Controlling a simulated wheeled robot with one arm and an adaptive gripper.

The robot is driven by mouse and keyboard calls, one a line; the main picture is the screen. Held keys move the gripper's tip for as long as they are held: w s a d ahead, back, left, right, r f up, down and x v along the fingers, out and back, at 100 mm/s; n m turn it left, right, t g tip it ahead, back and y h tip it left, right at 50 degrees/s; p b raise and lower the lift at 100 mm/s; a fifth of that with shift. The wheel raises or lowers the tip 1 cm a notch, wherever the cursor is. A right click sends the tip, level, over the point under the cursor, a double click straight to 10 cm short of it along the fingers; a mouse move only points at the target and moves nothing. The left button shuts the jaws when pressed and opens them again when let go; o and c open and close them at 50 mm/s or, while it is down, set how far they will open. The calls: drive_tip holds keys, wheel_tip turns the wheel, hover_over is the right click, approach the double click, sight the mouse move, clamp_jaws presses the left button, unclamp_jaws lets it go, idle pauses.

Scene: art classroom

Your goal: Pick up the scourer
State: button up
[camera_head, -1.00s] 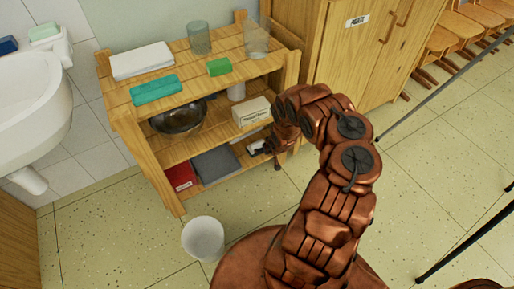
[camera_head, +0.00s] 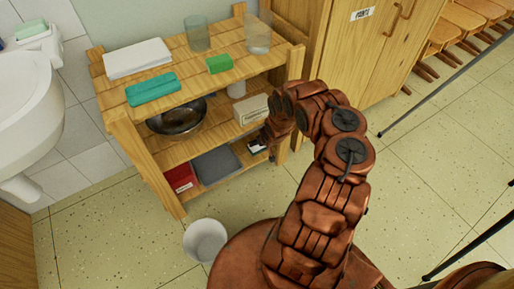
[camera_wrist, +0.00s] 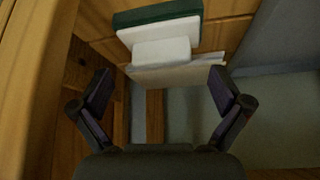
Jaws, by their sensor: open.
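In the wrist view, a block with a dark green layer and a white layer (camera_wrist: 160,26) lies ahead on wood; it looks to be the scourer. A smaller white block (camera_wrist: 162,50) and pale flat sheets (camera_wrist: 175,73) are on its near side. My gripper (camera_wrist: 160,84) is open and empty, its two fingers spread either side of the sheets, short of the green and white block. In the head view, my gripper is at the right end of the shelf unit's lower level, partly hidden by my arm. A small white and dark thing (camera_head: 257,147) shows there.
The wooden shelf unit (camera_head: 116,116) holds a teal block (camera_head: 153,88), a green block (camera_head: 219,64), glasses, a metal bowl (camera_head: 177,120) and a box (camera_head: 251,109). A shelf post stands close to my gripper. A white bucket (camera_head: 205,240) is on the floor.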

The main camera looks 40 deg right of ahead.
drive_tip(key=b+x, duration=0.3)
drive_tip(key=x, duration=0.2)
drive_tip(key=shift+r, duration=0.1)
drive_tip(key=shift+c, duration=0.2)
drive_tip(key=c, duration=1.5)
drive_tip(key=shift+o, duration=0.2)
drive_tip(key=shift+r, duration=0.1)
drive_tip(key=shift+a+r+p, duration=0.1)
drive_tip(key=shift+r+p, duration=0.35)
drive_tip(key=shift+p, duration=0.15)
drive_tip(key=s+a+p, duration=0.1)
drive_tip(key=s+a, duration=0.1)
drive_tip(key=s, duration=0.6)
drive_tip(key=s+a+p, duration=0.2)
drive_tip(key=s, duration=0.7)
drive_tip(key=shift+s+a+f, duration=0.2)
drive_tip(key=shift+a, duration=0.05)
